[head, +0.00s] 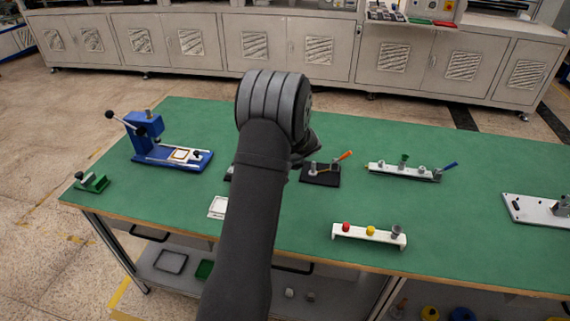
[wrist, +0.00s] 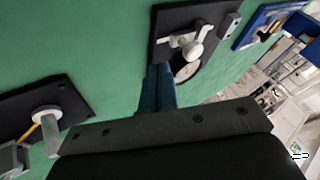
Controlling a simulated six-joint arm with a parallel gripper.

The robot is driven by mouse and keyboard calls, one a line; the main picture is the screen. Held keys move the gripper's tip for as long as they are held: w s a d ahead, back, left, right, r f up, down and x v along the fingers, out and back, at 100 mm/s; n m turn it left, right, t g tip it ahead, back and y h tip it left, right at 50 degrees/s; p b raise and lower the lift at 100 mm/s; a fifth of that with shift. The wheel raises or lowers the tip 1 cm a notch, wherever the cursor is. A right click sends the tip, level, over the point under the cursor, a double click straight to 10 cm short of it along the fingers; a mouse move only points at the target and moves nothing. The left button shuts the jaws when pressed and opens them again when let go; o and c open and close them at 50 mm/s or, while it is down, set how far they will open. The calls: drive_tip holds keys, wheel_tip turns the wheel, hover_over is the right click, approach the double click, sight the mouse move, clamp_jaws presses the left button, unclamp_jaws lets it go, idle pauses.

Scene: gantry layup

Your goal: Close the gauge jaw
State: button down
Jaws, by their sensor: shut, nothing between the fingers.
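A dark gauge plate (wrist: 163,23) lies on the green table in the wrist view, just beyond my fingertips. It carries a pale sliding bar with a white knob (wrist: 196,52), a round dial (wrist: 187,72) and a grey block (wrist: 228,26) at its right edge. A small gap seems to show between the bar's end and that block. My gripper (wrist: 159,72) is shut and empty, its dark blue fingers together and pointing toward the plate's near edge. Whether they touch it, I cannot tell. In the head view my arm hides the gripper and nearly all of the gauge.
A black plate with an orange-handled lever (head: 345,156) stands right of my arm. A blue press (head: 146,127) and a green clamp (head: 92,182) stand at the left. A white rack with coloured knobs (head: 369,236) is at the front. Green tabletop (head: 460,220) lies clear between fixtures.

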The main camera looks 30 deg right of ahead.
drive_tip(key=shift+w+a, duration=0.65)
drive_tip(key=shift+a, duration=0.3)
drive_tip(key=w+a, duration=0.4)
drive_tip(key=shift+w+a, duration=0.2)
drive_tip(key=shift+a, duration=0.05)
drive_tip(key=s+d, duration=0.1)
drive_tip(key=d, duration=0.1)
drive_tip(key=s+d+r, duration=0.1)
drive_tip(key=s+d, duration=0.1)
drive_tip(key=v, duration=0.9)
drive_tip(key=shift+f, duration=0.1)
